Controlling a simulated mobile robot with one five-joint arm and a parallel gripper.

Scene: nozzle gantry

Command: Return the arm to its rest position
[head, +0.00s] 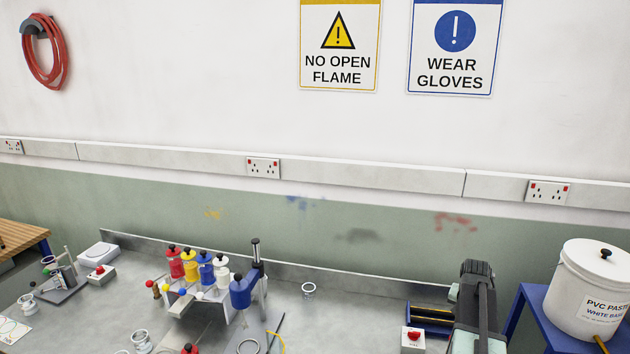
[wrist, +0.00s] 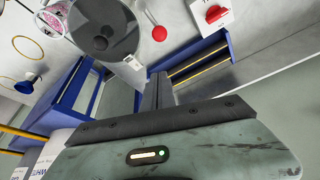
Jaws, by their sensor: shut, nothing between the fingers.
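My gripper (wrist: 158,88) shows in the wrist view, beyond the dark front edge of its worn grey-green housing. Its two dark fingers are together with nothing between them. In the head view my arm (head: 478,305) stands at the lower right, in front of the bench's right end and left of the blue stand. The fingertips cannot be made out in the head view. The arm's lower part is cut off by the frame's bottom edge.
A grey bench (head: 330,320) carries a gantry with red, yellow, blue and white bottles (head: 205,268). A white paste bucket (head: 590,285) stands on a blue stand (head: 540,305) at right.

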